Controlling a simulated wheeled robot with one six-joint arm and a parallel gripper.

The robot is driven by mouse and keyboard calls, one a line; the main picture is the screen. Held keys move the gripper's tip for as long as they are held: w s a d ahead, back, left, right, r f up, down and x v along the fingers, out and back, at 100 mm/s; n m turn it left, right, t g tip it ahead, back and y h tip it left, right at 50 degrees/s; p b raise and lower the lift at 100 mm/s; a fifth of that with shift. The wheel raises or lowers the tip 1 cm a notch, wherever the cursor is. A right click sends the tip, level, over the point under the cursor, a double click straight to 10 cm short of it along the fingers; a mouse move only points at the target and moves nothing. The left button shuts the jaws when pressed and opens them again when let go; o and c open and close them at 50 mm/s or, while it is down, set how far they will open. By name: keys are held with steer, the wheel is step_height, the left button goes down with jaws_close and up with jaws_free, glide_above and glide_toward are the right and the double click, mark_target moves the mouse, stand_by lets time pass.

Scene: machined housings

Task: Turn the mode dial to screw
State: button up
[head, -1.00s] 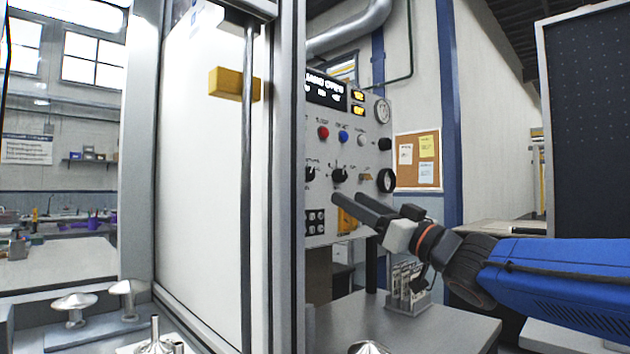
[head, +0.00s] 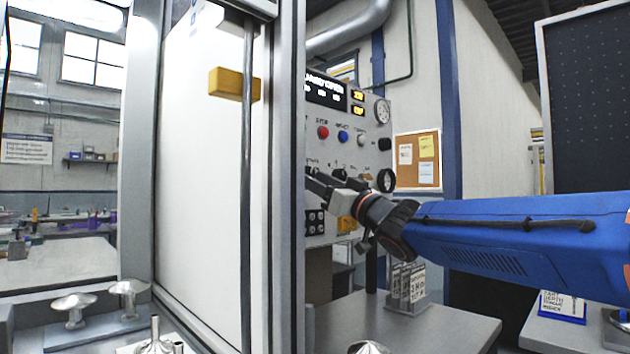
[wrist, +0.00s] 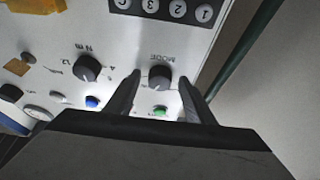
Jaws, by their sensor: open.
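The mode dial (wrist: 159,77) is a dark round knob on the light control panel (wrist: 50,110), with the upside-down label MODE beside it in the wrist view. My gripper (wrist: 160,84) is open, with one finger on each side of the dial in that view. I cannot tell whether either finger touches it. In the head view my gripper (head: 317,184) is at the panel's left part, beside the door frame, and the dial cannot be made out there. The dial's position marks are too small or covered to read.
A second dark knob (wrist: 87,68), labelled N m, sits beside the mode dial. A green button (wrist: 160,110) lies close to the fingers. The grey door frame (head: 291,120) stands just left of my gripper. A keypad (head: 315,222) is below.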

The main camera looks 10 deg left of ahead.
steer(key=c, duration=1.1)
steer(key=shift+o, duration=0.2)
steer(key=shift+n, duration=0.4)
steer(key=n+g, duration=0.2)
steer(key=n, duration=0.1)
steer(key=n+g+y, duration=0.1)
steer(key=n+g, duration=0.1)
steer(key=n, duration=0.2)
steer(key=n+g+y, duration=0.1)
steer(key=n, duration=0.3)
steer(key=shift+w+d+r+g, duration=0.15)
steer(key=shift+w+d+g, duration=0.1)
steer(key=shift+w+g, duration=0.15)
steer(key=shift+n, duration=0.5)
